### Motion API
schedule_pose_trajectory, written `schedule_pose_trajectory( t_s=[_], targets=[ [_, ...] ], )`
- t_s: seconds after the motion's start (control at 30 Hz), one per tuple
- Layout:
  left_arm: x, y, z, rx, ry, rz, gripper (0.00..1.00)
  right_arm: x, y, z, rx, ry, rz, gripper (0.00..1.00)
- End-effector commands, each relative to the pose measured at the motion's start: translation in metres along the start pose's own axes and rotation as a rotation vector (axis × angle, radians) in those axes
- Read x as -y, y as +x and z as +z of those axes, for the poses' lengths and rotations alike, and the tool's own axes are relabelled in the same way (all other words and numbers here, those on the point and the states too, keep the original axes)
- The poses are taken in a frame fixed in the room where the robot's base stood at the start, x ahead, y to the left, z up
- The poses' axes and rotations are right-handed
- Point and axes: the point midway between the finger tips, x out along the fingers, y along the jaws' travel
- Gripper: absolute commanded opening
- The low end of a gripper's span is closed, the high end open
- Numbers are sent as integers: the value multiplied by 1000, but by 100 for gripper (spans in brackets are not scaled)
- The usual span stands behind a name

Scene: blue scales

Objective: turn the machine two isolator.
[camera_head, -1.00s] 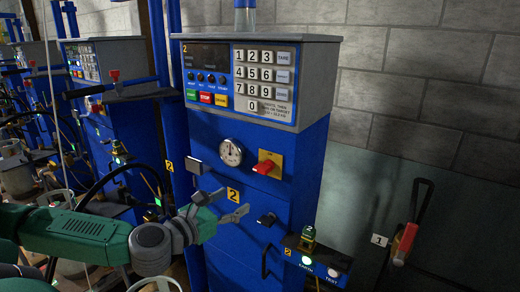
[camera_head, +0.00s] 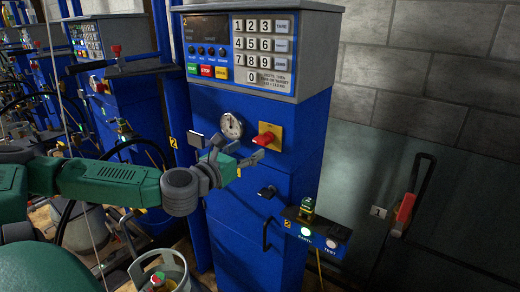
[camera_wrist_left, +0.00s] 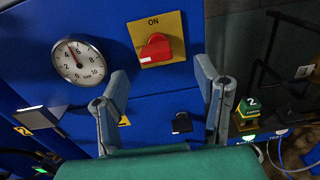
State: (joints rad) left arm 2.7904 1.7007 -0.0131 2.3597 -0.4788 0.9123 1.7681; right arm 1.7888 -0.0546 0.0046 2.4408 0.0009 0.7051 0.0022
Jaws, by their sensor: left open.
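Machine two is a blue cabinet (camera_head: 262,190) with a keypad panel on top. Its isolator is a red knob (camera_head: 267,136) on a yellow plate, right of a round white dial (camera_head: 231,126). In the left wrist view the red knob (camera_wrist_left: 154,47) sits under the word ON, above the space between my fingers. My left gripper (camera_head: 238,149) is open and empty, just below and left of the knob in the head view. Its two fingers show apart in the left wrist view (camera_wrist_left: 162,82). Contact with the knob is not visible. My right gripper is out of view.
A black handle (camera_head: 267,192) and a small ledge (camera_head: 315,232) with a green lamp lie below the knob. A red-handled lever (camera_head: 404,212) is on the right wall. Other blue machines (camera_head: 125,95) stand left. A gas cylinder (camera_head: 160,272) stands below my arm.

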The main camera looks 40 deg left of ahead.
Motion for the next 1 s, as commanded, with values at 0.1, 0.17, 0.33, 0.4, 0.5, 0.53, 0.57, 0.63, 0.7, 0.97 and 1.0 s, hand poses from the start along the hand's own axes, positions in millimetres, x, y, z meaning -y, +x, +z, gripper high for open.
schedule_pose_trajectory(
  t_s=[0.1,0.17,0.33,0.4,0.5,0.53,0.57,0.63,0.7,0.97,1.0],
  targets=[
    [-5,10,-8,4,-1,-1,57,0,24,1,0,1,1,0],
    [-9,16,-10,5,-5,1,57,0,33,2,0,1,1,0],
    [-19,30,-14,-2,-7,11,57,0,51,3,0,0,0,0],
    [-21,36,-14,-2,-7,12,57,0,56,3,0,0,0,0],
    [-18,43,-12,-1,-7,9,57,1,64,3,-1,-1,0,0],
    [-15,46,-10,0,-5,7,57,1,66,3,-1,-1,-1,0],
    [-12,48,-9,1,-4,5,57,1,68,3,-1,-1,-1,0],
    [-10,55,-6,0,-1,8,57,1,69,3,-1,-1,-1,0],
    [-6,63,-4,0,1,10,57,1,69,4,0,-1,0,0],
    [-9,77,-2,6,-8,9,57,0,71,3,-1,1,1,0],
    [-11,77,-3,6,-11,8,57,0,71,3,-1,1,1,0]
  ],
)
